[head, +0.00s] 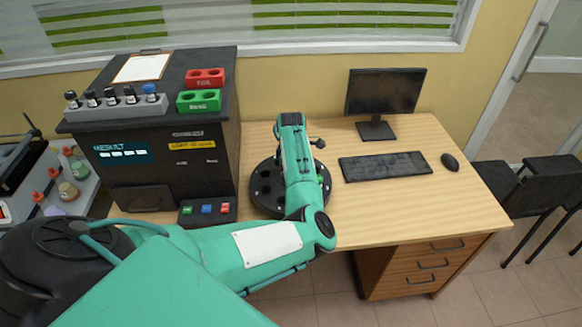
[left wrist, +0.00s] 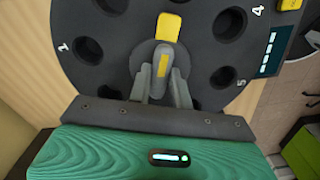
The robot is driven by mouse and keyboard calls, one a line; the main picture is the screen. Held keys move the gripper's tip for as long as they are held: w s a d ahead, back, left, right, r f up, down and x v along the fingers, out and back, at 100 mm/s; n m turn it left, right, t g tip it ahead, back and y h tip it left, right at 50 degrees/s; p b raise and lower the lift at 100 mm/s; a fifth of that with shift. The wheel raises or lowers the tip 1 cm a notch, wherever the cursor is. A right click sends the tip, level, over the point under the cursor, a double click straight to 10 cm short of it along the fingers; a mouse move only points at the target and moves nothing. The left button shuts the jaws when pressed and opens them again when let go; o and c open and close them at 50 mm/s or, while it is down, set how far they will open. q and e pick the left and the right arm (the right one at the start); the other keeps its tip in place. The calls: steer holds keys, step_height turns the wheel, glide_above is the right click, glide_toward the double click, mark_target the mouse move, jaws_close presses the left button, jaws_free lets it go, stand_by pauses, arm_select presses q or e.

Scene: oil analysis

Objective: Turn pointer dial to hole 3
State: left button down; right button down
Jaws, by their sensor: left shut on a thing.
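The dial (head: 259,203) is a round dark disc with a ring of holes on the desk, partly covered by my left arm in the head view. In the left wrist view the dial (left wrist: 192,58) shows the numbers 1, 4 and 5 beside holes. Its pointer (left wrist: 167,30) has a yellow tip toward the top of the picture, between the upper-left and upper-right holes. The number 3 is not readable. My left gripper (left wrist: 163,92) is shut on the grey pointer knob (left wrist: 161,69) with a yellow stripe. My right gripper is not in view.
A black analyser (head: 170,160) with a result screen stands left of the dial, with a button box (head: 208,210) before it. A red rack (head: 205,78), a green rack (head: 199,101) and a bottle rack (head: 117,107) sit on top. Keyboard (head: 384,166) and monitor (head: 385,92) are right.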

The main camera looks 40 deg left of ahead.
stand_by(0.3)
arm_select(q)
steer(key=c, duration=1.3)
jaws_free()
steer(key=shift+r, duration=0.1)
step_height(320, 180, up, 14)
steer(key=shift+f+b, duration=0.1)
steer(key=shift+b, duration=1)
